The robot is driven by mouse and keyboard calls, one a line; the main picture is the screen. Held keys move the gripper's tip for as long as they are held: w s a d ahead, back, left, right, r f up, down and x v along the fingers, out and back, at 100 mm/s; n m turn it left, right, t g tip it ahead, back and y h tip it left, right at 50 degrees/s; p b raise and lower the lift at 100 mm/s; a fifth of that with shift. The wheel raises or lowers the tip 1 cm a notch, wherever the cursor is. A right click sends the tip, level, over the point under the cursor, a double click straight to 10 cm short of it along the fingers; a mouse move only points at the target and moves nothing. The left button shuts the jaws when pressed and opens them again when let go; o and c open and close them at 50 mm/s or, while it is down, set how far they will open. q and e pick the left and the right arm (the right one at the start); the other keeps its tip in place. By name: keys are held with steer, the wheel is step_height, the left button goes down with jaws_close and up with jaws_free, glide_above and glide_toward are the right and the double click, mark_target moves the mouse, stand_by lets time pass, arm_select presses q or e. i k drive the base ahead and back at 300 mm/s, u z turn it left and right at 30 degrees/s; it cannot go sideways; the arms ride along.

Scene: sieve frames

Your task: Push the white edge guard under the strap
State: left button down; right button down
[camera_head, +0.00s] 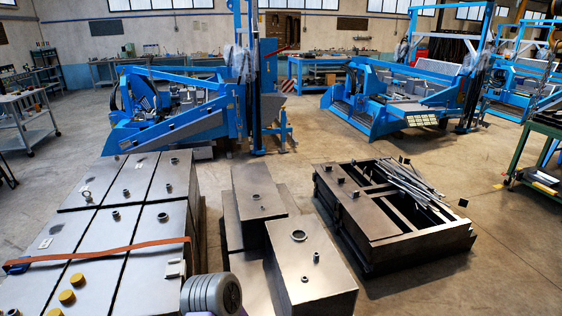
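An orange strap (110,251) runs across the tops of the grey metal boxes (90,275) at the lower left. A small white piece (174,268), which looks like the edge guard, sits near the right edge of the boxes, just in front of the strap's right end. It appears apart from the strap, not under it. A blue fitting (17,266) is at the strap's left end. A grey rounded link of my own arm shows at the bottom, close to the white piece. Neither gripper shows in this view.
Yellow round caps (67,297) and small metal fittings stand on the box tops. More steel boxes (311,270) stand to the right. A dark frame (400,235) with loose rods lies beyond them. Blue machines (185,115) stand behind. Floor is open at the right.

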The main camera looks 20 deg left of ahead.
mark_target(176, 268)
steer(key=u, duration=0.85)
steer(key=i, duration=1.4)
steer(key=u, duration=0.55)
